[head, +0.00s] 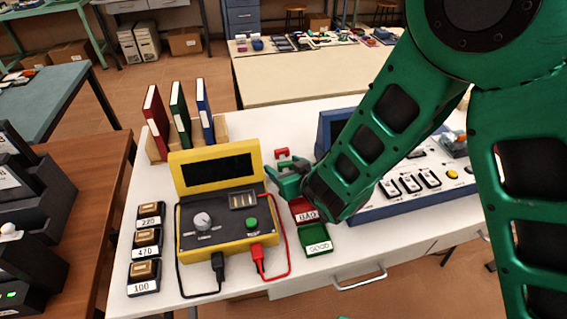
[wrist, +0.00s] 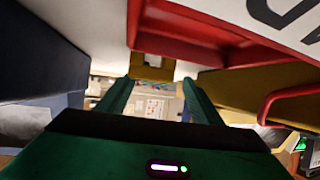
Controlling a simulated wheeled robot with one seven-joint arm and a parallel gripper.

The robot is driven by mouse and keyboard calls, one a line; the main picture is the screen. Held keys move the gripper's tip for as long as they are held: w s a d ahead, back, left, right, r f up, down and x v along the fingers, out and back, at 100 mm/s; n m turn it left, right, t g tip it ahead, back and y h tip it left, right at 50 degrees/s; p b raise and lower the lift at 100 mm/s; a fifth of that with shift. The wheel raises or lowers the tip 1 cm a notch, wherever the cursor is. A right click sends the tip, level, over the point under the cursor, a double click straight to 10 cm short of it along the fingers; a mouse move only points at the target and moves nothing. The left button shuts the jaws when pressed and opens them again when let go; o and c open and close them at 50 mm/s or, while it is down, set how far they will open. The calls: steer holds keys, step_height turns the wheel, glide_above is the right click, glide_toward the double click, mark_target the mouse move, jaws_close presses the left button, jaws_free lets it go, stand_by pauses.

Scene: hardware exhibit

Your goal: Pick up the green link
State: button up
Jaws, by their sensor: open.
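My gripper (head: 284,177) is open in the head view, low over the white table between the yellow tester and the blue console. In the wrist view its two green fingers (wrist: 157,82) stand apart, with a yellowish piece (wrist: 152,70) showing between or beyond their tips. I cannot single out a green link; green parts by the gripper blend with its green fingers, and the link may be hidden there. A small red piece (head: 282,153) lies just behind the gripper. The red BAD tray (head: 302,206) and green GOOD tray (head: 318,247) lie in front of it.
The yellow tester (head: 222,200) with black and red leads stands left of my gripper. The blue console (head: 420,205) is close on its right. Upright binders (head: 178,113) stand at back left, and labelled blocks (head: 146,245) at front left. Bare white table (head: 275,118) lies behind.

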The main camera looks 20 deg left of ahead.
steer(key=shift+w+d, duration=0.2)
steer(key=shift+d, duration=0.15)
steer(key=c, duration=0.3)
steer(key=shift+w+d, duration=0.15)
steer(key=shift+d, duration=0.05)
steer(key=c, duration=0.8)
steer(key=shift+r, duration=0.15)
steer(key=shift+c, duration=0.2)
